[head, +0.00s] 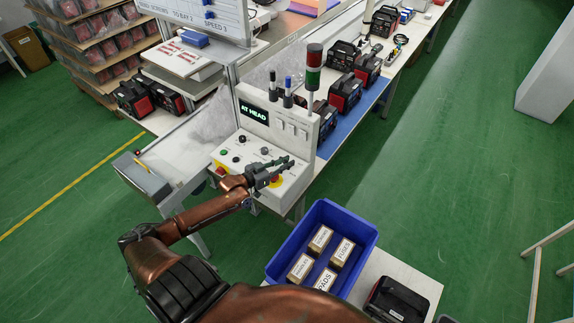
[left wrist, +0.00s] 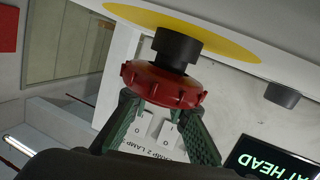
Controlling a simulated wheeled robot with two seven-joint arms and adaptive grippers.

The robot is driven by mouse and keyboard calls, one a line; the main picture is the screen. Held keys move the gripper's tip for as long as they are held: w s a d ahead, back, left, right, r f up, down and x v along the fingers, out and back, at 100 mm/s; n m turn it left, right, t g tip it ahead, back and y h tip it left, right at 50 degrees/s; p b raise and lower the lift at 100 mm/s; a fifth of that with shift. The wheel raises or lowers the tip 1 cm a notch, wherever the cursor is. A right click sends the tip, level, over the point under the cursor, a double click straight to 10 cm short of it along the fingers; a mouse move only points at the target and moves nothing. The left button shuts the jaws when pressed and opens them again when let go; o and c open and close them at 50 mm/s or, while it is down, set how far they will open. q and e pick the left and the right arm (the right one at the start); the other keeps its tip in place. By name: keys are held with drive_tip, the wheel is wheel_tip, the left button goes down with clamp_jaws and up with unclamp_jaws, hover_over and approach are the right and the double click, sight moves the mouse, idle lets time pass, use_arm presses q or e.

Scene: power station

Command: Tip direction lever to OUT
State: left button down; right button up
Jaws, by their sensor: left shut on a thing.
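The white control console (head: 245,136) stands at the end of the conveyor, with a lit display (head: 254,112) reading "AT HEAD". My left gripper (head: 273,174) is over the right side of its sloped panel. In the left wrist view, the gripper's green-padded fingers (left wrist: 165,120) are shut on a red ribbed knob (left wrist: 162,86) with a black stem, in front of a yellow disc (left wrist: 125,16). Small black controls (head: 265,151) sit on the panel. I cannot tell which control is the direction lever, and its labels are too small to read. My right gripper is not in view.
A red-and-green signal tower (head: 313,75) rises from the console's right corner. A blue bin (head: 364,232) with labelled boxes stands to the lower right. A grey box (head: 143,178) is at the left. Green floor is open at the right.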

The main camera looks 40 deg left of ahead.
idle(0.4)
use_arm(q)
drive_tip(key=c, duration=1.8)
unclamp_jaws()
drive_tip(key=shift+s, duration=0.1)
drive_tip(key=shift+s+a, duration=0.1)
drive_tip(key=shift+s, duration=0.15)
drive_tip(key=v, duration=1.1)
drive_tip(key=shift+s, duration=0.15)
